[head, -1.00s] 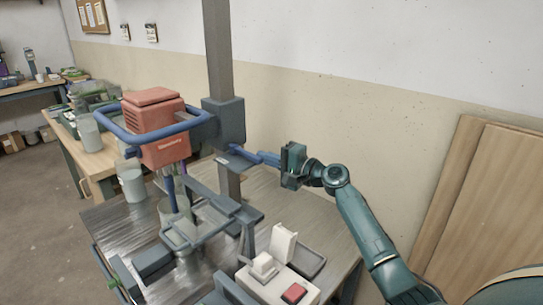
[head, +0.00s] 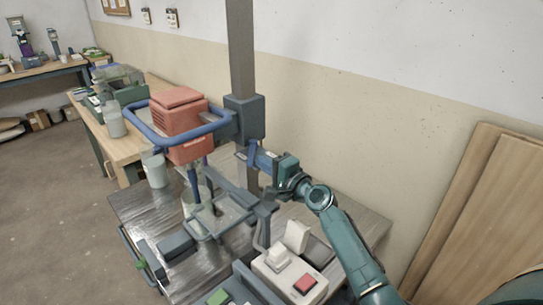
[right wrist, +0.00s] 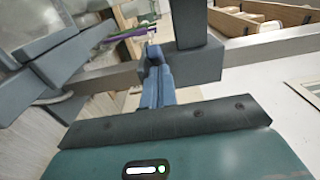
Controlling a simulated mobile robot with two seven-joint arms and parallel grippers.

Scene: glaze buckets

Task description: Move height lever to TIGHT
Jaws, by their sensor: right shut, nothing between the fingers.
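The height lever (head: 252,153) is a short blue bar at the dark clamp block (head: 244,118) on the grey column (head: 241,50) in the head view. It looks steep, with its lower part beside my fingers. My right gripper (head: 262,160) is shut and empty, its blue fingers close against the lever's right side. I cannot tell whether they touch. In the right wrist view the shut fingers (right wrist: 157,85) point at the dark block (right wrist: 195,62), and their tips hide most of the lever. No TIGHT marking is readable. My left gripper is not in view.
The red mixer head (head: 182,125) with its blue guard bar sits left of the column. Below are a grey bucket holder (head: 225,215) and a white control box with a red button (head: 304,284). Wooden boards (head: 470,210) lean on the wall at right.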

